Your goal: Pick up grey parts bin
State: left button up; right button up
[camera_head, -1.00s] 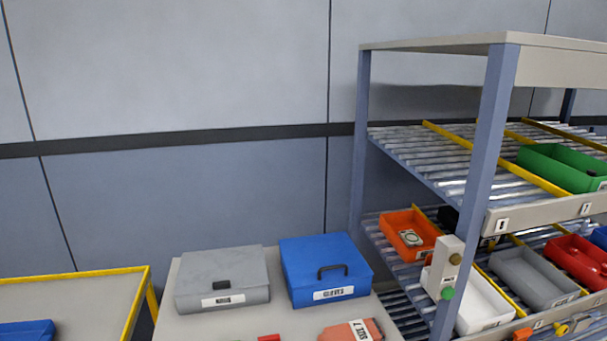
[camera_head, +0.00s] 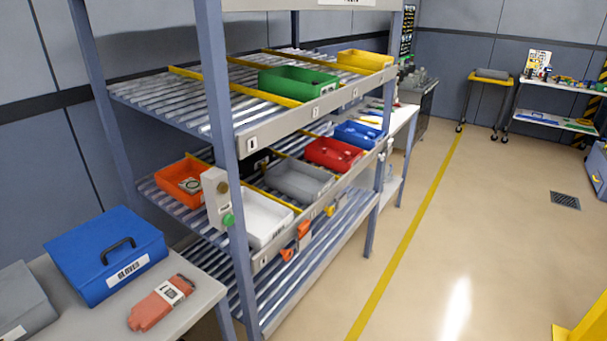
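A grey parts bin (camera_head: 298,181) sits on the middle roller level of the flow rack, between a white bin (camera_head: 262,216) on its left and a red bin (camera_head: 334,153) on its right. Its open top faces up and it looks empty. A second grey open container (camera_head: 493,73) stands on a yellow cart far off at the back right; I cannot tell its kind. Neither of my grippers shows in the head view.
An orange bin (camera_head: 183,182) and a blue bin (camera_head: 358,135) share the rack's middle level; a green bin (camera_head: 298,83) and a yellow bin (camera_head: 364,60) are above. A table at left holds a blue case (camera_head: 105,252). The floor (camera_head: 470,230) right of the rack is clear.

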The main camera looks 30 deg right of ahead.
aim_at(302, 183)
jog(key=z, duration=1.1)
jog(key=i+u, duration=0.1)
jog(key=u, duration=0.4)
jog(key=i+l+u, duration=0.1)
jog(key=u, duration=0.35)
jog(key=l+u, duration=0.25)
jog(key=u, duration=0.25)
jog(key=i+l+u, duration=0.1)
jog(key=u, duration=0.35)
jog(key=l+u, duration=0.2)
jog(key=l, duration=0.35)
jog(key=l+u, duration=0.15)
jog(key=l, duration=0.4)
jog(key=l+u, duration=0.2)
jog(key=l, duration=0.35)
jog(key=l+u, duration=0.2)
jog(key=l, duration=0.35)
jog(key=k+l+u, duration=0.2)
jog(key=l, duration=0.3)
jog(key=k+l+u, duration=0.15)
jog(key=l, duration=0.35)
jog(key=i, duration=0.05)
